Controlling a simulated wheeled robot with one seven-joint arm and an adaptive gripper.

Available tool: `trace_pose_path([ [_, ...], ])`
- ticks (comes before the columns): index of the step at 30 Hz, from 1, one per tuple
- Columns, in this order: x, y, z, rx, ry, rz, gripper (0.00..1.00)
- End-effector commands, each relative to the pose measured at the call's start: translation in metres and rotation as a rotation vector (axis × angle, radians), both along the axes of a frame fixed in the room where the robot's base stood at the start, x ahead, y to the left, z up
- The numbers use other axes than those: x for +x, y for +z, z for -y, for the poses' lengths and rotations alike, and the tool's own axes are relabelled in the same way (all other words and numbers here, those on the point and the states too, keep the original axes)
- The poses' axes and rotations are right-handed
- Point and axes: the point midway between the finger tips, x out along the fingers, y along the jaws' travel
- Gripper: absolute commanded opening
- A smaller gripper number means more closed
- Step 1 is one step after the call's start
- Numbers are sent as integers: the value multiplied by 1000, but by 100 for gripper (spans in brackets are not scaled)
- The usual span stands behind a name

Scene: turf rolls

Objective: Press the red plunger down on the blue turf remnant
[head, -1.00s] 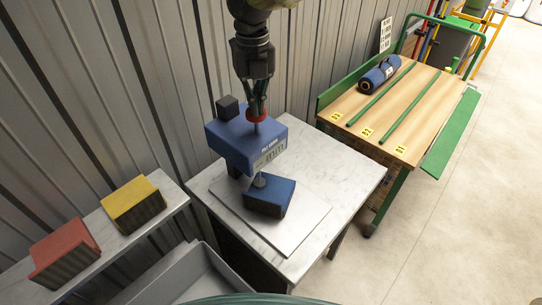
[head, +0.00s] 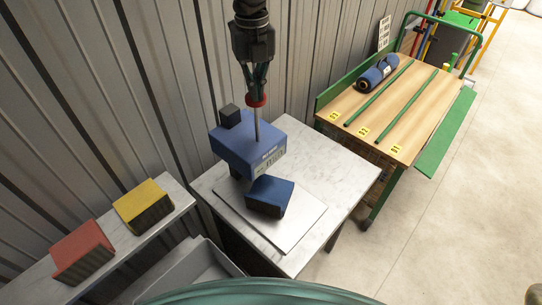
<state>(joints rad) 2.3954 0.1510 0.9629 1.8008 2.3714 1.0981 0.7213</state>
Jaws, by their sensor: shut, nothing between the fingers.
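The blue turf remnant (head: 271,196) is a dark blue-topped block on a pale plate (head: 297,225) on the marble-topped table. The blue press (head: 249,143) stands behind it, its head partly overhanging. The red plunger (head: 257,101) is a red knob on a thin metal rod that stands up well above the press head. The foot under the head is hidden. My gripper (head: 256,92) is shut and points down, its fingertips right at the red knob; I cannot tell if they touch it.
A marble shelf at the left holds a yellow block (head: 143,204) and a red block (head: 82,251). A grey bin (head: 196,276) is below. A wooden cart (head: 385,105) at the right carries a blue roll (head: 377,73) and green rods. A corrugated wall stands close behind.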

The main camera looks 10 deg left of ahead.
Motion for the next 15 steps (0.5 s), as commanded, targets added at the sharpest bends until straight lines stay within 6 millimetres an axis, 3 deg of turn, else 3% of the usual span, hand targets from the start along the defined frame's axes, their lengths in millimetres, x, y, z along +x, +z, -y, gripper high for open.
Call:
trace_pose_path([
  [15,0,51,0,0,0,0,0],
])
